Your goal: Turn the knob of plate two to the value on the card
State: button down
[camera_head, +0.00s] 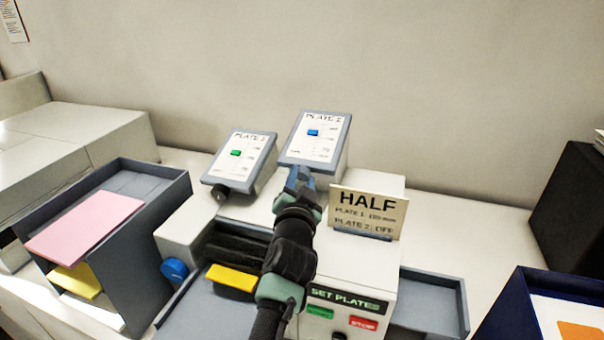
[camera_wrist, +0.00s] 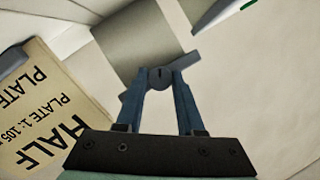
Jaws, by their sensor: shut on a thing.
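The plate two panel (camera_head: 318,137) is a tilted grey-framed display with a blue marker (camera_head: 313,132) on its scale; the small scale text is too blurred to read. Its round grey knob (camera_wrist: 160,77) has a dark mark and sits between my fingertips in the wrist view. My gripper (camera_head: 301,177) is shut on this knob, at the panel's lower edge; in the head view it hides the knob. The card (camera_head: 368,211) stands to the right and reads HALF, a plate 1 line that looks like 105 mm, and PLATE 2: OFF. It also shows in the wrist view (camera_wrist: 45,125).
The plate one panel (camera_head: 240,158) with a green marker and dark knob (camera_head: 221,192) is left of plate two. Below are a SET PLATES box with green and red STOP (camera_head: 363,323) buttons, and a blue side knob (camera_head: 174,269). A grey bin (camera_head: 150,230) holds coloured sheets.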

jog(key=shift+a+n+g+h+p, duration=0.2)
jog(key=shift+n+g+h+p, duration=0.25)
jog(key=shift+n+h, duration=0.3)
jog(key=shift+f+n+h+b, duration=0.2)
jog(key=shift+n+h+b, duration=0.3)
jog(key=shift+b, duration=0.35)
jog(key=n+h+b, duration=0.1)
jog(key=b, duration=0.2)
jog(key=n+g+h+b, duration=0.1)
jog(key=b, duration=0.3)
jog(key=shift+f, duration=0.35)
jog(key=n+h+b, duration=0.2)
jog(key=b, duration=0.4)
jog(key=shift+g+b, duration=0.25)
jog(key=shift+b, duration=0.15)
jog(key=h+b, duration=0.1)
jog(key=n+b, duration=0.1)
jog(key=shift+w+a+r+h+b, duration=0.1)
jog(key=shift+r+h+b, duration=0.1)
jog(key=shift+h+b, duration=0.2)
jog(key=shift+n+h+b, duration=0.55)
jog(key=shift+n+b, duration=0.4)
jog(key=shift+n, duration=0.1)
jog(key=n+h+b, duration=0.3)
jog(key=n, duration=0.1)
jog(key=shift+w+a, duration=0.1)
jog(key=shift+a, duration=0.05)
jog(key=shift+n, duration=0.3)
